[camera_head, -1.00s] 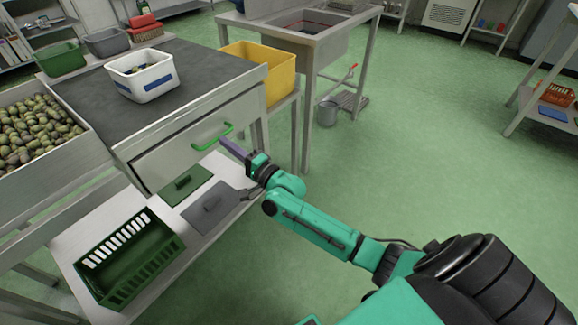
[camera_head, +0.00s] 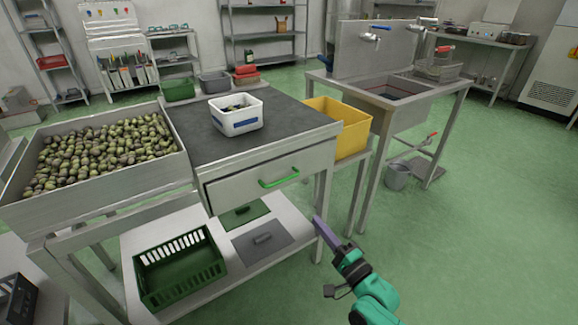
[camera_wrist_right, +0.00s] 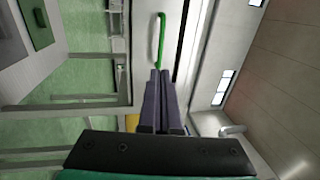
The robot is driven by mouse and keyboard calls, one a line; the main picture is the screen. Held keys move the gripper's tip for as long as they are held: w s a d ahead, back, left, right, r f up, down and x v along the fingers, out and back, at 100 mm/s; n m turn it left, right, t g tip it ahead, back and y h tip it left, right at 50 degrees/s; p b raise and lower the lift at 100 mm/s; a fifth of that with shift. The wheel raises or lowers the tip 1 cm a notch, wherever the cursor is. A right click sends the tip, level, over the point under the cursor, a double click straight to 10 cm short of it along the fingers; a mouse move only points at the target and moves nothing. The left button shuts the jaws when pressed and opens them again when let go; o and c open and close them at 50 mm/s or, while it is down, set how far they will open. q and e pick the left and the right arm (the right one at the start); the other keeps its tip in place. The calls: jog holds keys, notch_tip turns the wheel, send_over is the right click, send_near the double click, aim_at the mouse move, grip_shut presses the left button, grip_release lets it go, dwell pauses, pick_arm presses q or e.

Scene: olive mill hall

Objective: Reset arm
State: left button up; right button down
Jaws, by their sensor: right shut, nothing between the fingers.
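My right gripper (camera_head: 320,226) has long purple fingers that lie together with nothing between them. In the head view it is in front of the steel table, to the right of and below the green drawer handle (camera_head: 279,178), apart from it. In the right wrist view the fingers (camera_wrist_right: 160,76) point toward the green handle (camera_wrist_right: 158,40), with the steel drawer front (camera_wrist_right: 182,40) beside it. The drawer (camera_head: 240,188) looks shut or nearly shut. My left gripper is not in view.
A white bin (camera_head: 236,127) stands on the dark table top. An olive trough (camera_head: 95,195) is at left, a yellow bin (camera_head: 350,138) at right.

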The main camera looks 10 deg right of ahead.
jog(key=s+d+f+n+g+h, duration=0.15)
jog(key=s+f+n+g, duration=0.35)
jog(key=f, duration=0.6)
jog(key=s+d+f+n+g+h, duration=0.15)
jog(key=s+f+n+g, duration=0.35)
jog(key=f, duration=0.6)
jog(key=s+d+f+n+g+h, duration=0.1)
jog(key=s+f+n+g+h, duration=0.15)
jog(key=s+f, duration=0.65)
jog(key=s+d+f+n+g+h, duration=0.1)
jog(key=s+f+n+g+h, duration=0.15)
jog(key=s+f+g, duration=0.45)
pick_arm(q)
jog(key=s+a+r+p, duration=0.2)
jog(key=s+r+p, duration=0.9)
jog(key=p, duration=1)
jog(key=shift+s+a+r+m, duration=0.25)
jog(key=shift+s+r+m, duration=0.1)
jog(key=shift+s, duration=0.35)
pick_arm(e)
jog(key=s+d+r+n+t, duration=0.1)
jog(key=s+d+r, duration=0.2)
jog(key=s+r, duration=0.8)
jog(key=s, duration=0.2)
jog(key=shift+s+r+t, duration=0.25)
jog(key=shift+s+t, duration=0.1)
